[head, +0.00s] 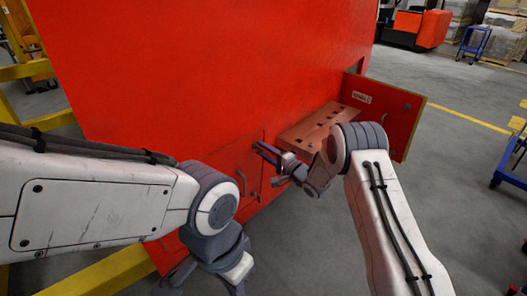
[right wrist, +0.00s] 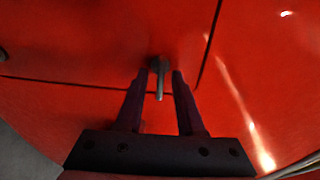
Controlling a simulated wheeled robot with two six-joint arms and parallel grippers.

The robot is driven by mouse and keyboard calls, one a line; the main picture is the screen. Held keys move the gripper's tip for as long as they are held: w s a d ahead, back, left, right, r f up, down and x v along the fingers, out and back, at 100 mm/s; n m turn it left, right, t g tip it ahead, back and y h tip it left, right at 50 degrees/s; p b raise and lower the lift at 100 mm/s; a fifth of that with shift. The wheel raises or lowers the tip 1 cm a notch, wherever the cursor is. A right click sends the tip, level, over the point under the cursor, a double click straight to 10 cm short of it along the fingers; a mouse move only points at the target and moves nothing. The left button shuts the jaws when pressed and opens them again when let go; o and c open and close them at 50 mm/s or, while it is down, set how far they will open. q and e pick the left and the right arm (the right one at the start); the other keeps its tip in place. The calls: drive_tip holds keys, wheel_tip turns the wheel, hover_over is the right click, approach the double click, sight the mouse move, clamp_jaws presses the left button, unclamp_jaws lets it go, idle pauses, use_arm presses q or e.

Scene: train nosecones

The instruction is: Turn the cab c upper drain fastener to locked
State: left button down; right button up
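A small grey fastener (right wrist: 160,76) shows in the right wrist view on the red panel, at the corner of dark panel seams. Its handle hangs downward in that picture. My right gripper (right wrist: 157,88) is open, with one finger on each side of the fastener; contact is not clear. In the head view the right gripper (head: 268,166) is at the red cab's side (head: 190,75), by the drain panel (head: 228,196), and hides the fastener there. My left gripper (head: 207,283) hangs low in front, pointing down, its fingers apart and empty.
An open red door (head: 390,108) with a white label stands out right of my right gripper. A reddish-brown slotted block (head: 312,124) sits beside it. Yellow frame beams (head: 110,275) run below the cab. Grey floor (head: 310,250) is free in front.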

drive_tip(key=shift+s, duration=0.1)
drive_tip(key=b+v, duration=0.1)
drive_tip(key=v, duration=0.9)
drive_tip(key=shift+d+b, duration=0.15)
drive_tip(key=shift+b, duration=0.15)
drive_tip(key=shift+s, duration=0.1)
